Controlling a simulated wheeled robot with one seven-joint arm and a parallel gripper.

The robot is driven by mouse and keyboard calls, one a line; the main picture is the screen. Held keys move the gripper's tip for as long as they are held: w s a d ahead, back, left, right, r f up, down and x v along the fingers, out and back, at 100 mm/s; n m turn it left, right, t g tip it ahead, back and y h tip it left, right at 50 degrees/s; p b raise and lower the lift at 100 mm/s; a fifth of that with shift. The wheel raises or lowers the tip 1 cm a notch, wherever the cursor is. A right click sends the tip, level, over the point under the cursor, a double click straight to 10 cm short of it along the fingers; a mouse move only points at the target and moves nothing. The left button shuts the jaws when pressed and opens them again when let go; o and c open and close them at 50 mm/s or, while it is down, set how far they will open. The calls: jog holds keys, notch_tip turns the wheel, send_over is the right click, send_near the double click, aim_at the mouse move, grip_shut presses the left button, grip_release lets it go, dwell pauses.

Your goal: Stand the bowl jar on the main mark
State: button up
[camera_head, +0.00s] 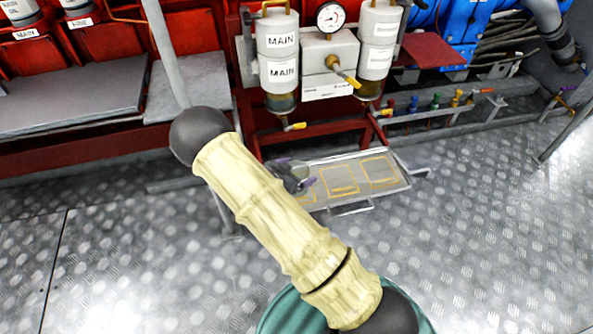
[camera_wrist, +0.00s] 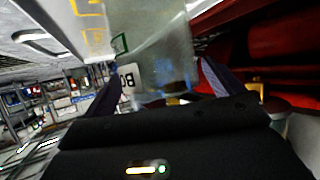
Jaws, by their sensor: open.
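The bowl jar (camera_wrist: 158,50) is a clear, greyish vessel with a white label reading "BO", partly cut off from sight. In the wrist view it sits between the two dark purple fingers of my gripper (camera_wrist: 162,75), which are open around it. In the head view my gripper (camera_head: 296,177) is at the left part of the tray, mostly behind my arm, so the jar is hard to make out there. The grey tray (camera_head: 395,187) has yellow outlined marks (camera_head: 340,181); their wording is too small to read. A green outline (camera_wrist: 120,43) shows beside the jar.
A tray handle (camera_head: 351,208) sticks out in front. Small coloured valves (camera_head: 435,102) are at the right. The plated floor (camera_head: 480,230) in front is clear.

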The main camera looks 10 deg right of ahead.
jog(key=shift+s+a+r+p, duration=0.2)
jog(key=shift+a+r+p, duration=0.1)
jog(key=shift+a+r, duration=0.1)
jog(key=p+v, duration=0.5)
jog(key=v, duration=0.6)
jog(key=shift+w+a, duration=0.1)
jog(key=shift+w, duration=0.05)
